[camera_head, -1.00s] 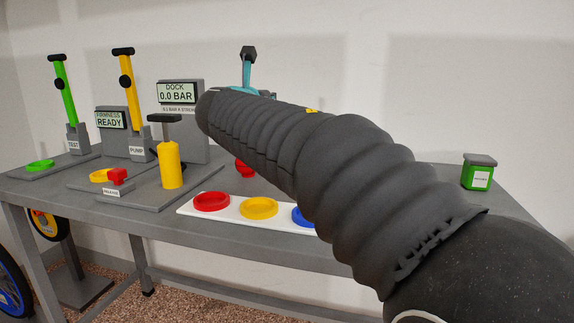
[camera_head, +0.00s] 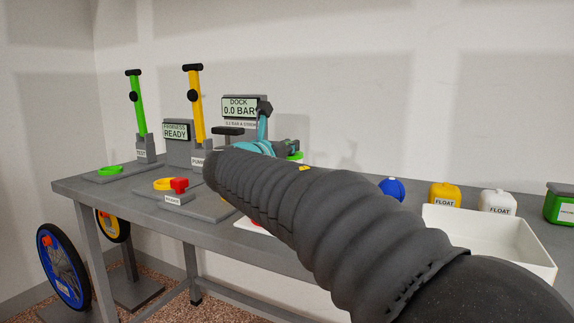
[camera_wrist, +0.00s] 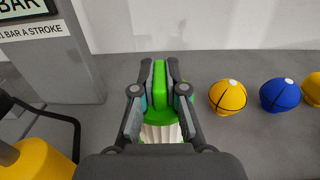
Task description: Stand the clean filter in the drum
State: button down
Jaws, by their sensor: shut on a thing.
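My gripper (camera_wrist: 158,72) is shut on the bright green grip of the filter (camera_wrist: 160,98) in the wrist view. The filter's white pleated body (camera_wrist: 160,133) shows just below the green part, and the rest is hidden by my gripper. In the head view my gripper (camera_head: 290,147) is small, behind my dark ribbed arm, with a bit of the green filter (camera_head: 295,157) under it. I cannot tell for sure which thing is the drum. A green container with a grey lid (camera_head: 560,206) stands at the right edge.
The dock (camera_head: 240,107) reads 0.0 BAR; it stands left of my gripper in the wrist view (camera_wrist: 40,40), near a yellow cylinder (camera_wrist: 45,158). Yellow and blue balls (camera_wrist: 228,97) stand to the right.

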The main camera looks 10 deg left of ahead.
jog(key=shift+f+b, duration=0.45)
jog(key=shift+f, duration=1.4)
jog(key=shift+f, duration=0.2)
jog(key=c, duration=1.2)
grip_release()
jog(key=shift+r, duration=0.1)
